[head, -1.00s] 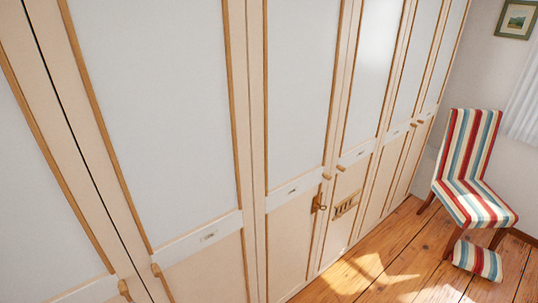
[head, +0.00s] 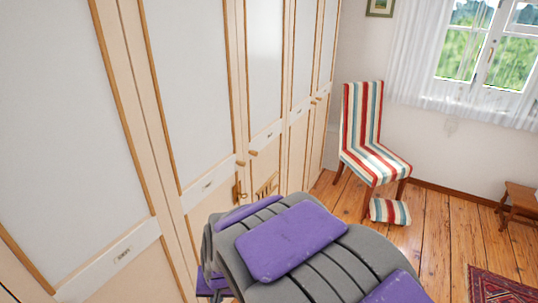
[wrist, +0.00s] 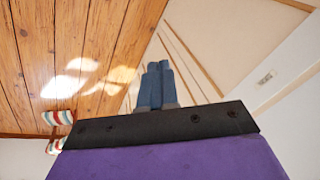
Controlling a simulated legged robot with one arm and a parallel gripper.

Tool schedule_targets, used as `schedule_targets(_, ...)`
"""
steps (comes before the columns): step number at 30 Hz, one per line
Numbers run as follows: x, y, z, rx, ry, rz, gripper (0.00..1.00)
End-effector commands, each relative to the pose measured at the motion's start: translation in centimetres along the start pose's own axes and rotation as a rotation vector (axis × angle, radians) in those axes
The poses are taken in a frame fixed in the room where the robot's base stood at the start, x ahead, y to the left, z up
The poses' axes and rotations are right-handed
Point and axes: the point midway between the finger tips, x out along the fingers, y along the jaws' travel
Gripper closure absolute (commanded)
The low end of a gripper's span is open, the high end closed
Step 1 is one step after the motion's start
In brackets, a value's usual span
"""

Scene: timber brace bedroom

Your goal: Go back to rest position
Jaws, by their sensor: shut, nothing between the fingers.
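My gripper (wrist: 155,85) shows in the wrist view with its two blue-grey fingers side by side and closed, with nothing held. It is in front of the wardrobe's lower panels, apart from them as far as I can tell. In the head view my grey and purple arm fills the lower middle and the gripper's fingers cannot be made out there. The arm covers part of the wardrobe's lower doors.
A tall cream wardrobe (head: 190,80) with wooden knobs runs along the left. A striped chair (head: 372,150) and a small striped cushion (head: 390,211) stand beyond it. Wooden floor (head: 440,230) is open at the right, with a red rug (head: 500,287) and a small wooden table (head: 520,200).

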Motion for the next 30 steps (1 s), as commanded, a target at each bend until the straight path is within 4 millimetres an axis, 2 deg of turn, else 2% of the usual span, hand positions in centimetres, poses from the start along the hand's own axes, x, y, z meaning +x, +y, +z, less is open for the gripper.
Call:
schedule_targets(1, -1.1, 2.4, 0.5, 0.017, -0.005, 0.012, 1.00)
schedule_targets(6, -4.5, 9.6, 4.4, 0.054, -0.073, 0.062, 1.00)
schedule_targets(11, -7.2, 15.3, 9.2, 0.093, -0.133, 0.110, 1.00)
schedule_targets(15, -8.8, 19.1, 14.3, 0.132, -0.196, 0.154, 1.00)
schedule_targets(18, -9.7, 21.0, 17.8, 0.160, -0.237, 0.179, 1.00)
schedule_targets(22, -10.4, 22.4, 21.2, 0.185, -0.280, 0.205, 1.00)
schedule_targets(25, -10.7, 22.9, 22.7, 0.197, -0.298, 0.214, 1.00)
schedule_targets(30, -11.0, 23.3, 23.4, 0.201, -0.306, 0.219, 1.00)
